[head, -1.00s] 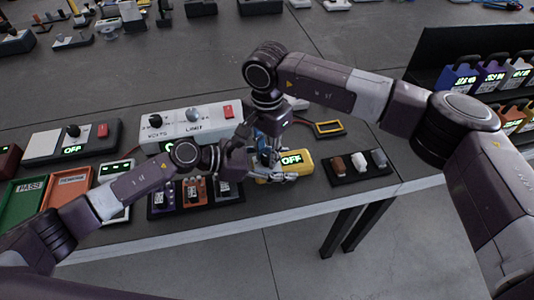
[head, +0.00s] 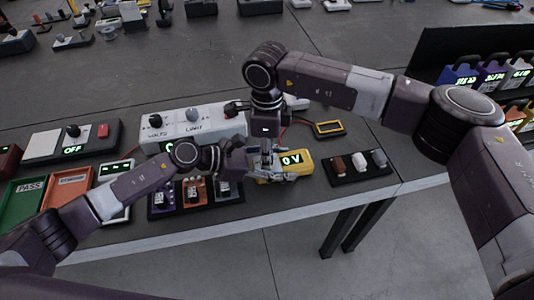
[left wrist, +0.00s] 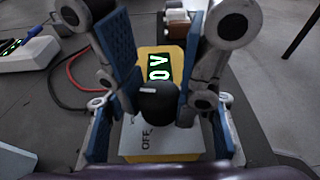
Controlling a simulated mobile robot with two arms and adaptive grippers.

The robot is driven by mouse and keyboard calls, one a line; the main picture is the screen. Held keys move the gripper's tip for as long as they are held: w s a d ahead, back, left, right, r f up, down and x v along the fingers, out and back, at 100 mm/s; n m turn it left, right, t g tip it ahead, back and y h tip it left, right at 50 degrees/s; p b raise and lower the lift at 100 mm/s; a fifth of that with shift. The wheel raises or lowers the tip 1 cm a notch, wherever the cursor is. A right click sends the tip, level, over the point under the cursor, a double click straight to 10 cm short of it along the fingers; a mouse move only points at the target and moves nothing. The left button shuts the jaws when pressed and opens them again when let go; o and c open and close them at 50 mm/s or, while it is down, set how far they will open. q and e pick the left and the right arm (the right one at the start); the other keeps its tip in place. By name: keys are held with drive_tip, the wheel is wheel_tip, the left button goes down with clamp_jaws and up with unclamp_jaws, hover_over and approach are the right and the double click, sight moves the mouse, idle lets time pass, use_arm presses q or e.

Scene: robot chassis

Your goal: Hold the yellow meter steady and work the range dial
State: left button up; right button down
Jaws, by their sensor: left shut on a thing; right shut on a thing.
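The yellow meter (head: 302,167) lies on the bench and its display reads 0 V. In the left wrist view, the meter (left wrist: 150,60) shows the same lit reading, a grey panel with an OFF mark, and a black range dial (left wrist: 157,103). My left gripper (head: 259,172) comes in from the left and is shut on the meter, with blue pads along both sides of its body. My right gripper (head: 267,160) reaches down from above and is shut on the dial, its fingers on either side. The grippers hide the dial in the head view.
A grey box with knobs (head: 205,128) stands behind the meter. A tray of small blocks (head: 345,178) lies to its right, and a tray of modules (head: 210,208) to its left. A red lead (left wrist: 72,75) runs beside the meter. The bench front edge is close.

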drive_tip(key=m, duration=0.5)
drive_tip(key=shift+m, duration=2.5)
drive_tip(key=c, duration=1.7)
unclamp_jaws()
drive_tip(key=shift+o, duration=0.2)
wheel_tip(320, 180, up, 12)
